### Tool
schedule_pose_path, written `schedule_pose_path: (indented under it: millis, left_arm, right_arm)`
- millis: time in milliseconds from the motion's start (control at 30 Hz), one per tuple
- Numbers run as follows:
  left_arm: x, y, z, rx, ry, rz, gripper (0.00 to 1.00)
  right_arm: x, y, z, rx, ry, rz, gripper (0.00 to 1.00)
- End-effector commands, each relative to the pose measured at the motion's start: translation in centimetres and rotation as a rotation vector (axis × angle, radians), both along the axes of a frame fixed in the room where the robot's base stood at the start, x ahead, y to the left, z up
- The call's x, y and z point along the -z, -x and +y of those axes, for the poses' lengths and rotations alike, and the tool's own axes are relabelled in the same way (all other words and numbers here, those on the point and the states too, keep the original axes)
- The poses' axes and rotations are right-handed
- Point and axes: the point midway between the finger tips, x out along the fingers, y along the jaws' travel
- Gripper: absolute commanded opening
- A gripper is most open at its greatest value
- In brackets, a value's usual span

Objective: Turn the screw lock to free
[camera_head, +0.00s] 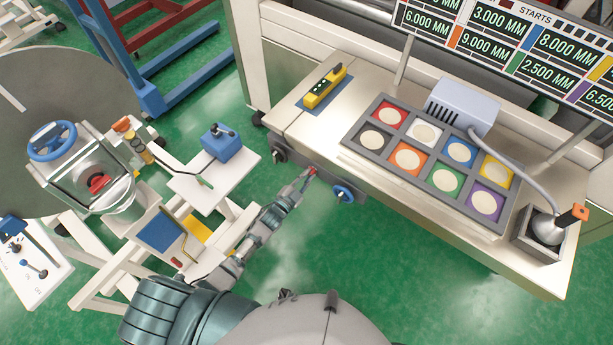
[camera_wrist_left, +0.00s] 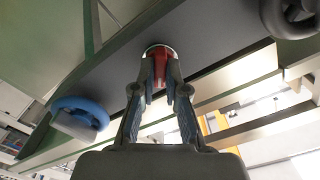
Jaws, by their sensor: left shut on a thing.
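The screw lock (camera_wrist_left: 158,64) shows as a red piece with a pale round rim on the dark front rail of the machine table. In the head view it is a small red spot (camera_head: 314,170) at the rail. My left gripper (camera_head: 307,175) reaches it from the lower left. In the left wrist view my left gripper (camera_wrist_left: 157,88) has its two fingers shut on the red piece, one on each side. The fingers hide part of it, so I cannot tell its turn angle. My right gripper is in neither view.
A blue handwheel (camera_head: 343,193) sits right of the lock and a dark knob (camera_head: 280,154) left of it, on the same rail. The table (camera_head: 315,121) above carries a grid of coloured pads (camera_head: 391,142). Green floor is clear below.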

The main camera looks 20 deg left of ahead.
Motion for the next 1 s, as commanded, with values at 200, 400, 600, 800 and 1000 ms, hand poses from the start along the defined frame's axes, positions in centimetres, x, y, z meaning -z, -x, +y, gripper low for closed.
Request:
schedule_pose_path:
  millis: [200,400,600,800,1000]
  left_arm:
    - [-0.6,-0.2,-0.3,0.002,-0.188,-0.084,0.00]
    - [-0.4,-0.2,-0.4,0.002,-0.366,-0.149,0.00]
    - [-0.3,-0.1,-0.4,0.001,-0.540,-0.212,0.00]
    - [-0.2,-0.1,-0.5,0.002,-0.689,-0.264,0.00]
    - [-0.1,0.0,-0.6,0.003,-0.796,-0.301,0.00]
  right_arm:
    - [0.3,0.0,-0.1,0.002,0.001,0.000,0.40]
    - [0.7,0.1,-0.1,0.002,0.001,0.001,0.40]
    - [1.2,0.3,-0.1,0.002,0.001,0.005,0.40]
    - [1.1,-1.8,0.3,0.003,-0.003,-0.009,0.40]
    - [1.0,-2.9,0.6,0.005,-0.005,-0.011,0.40]
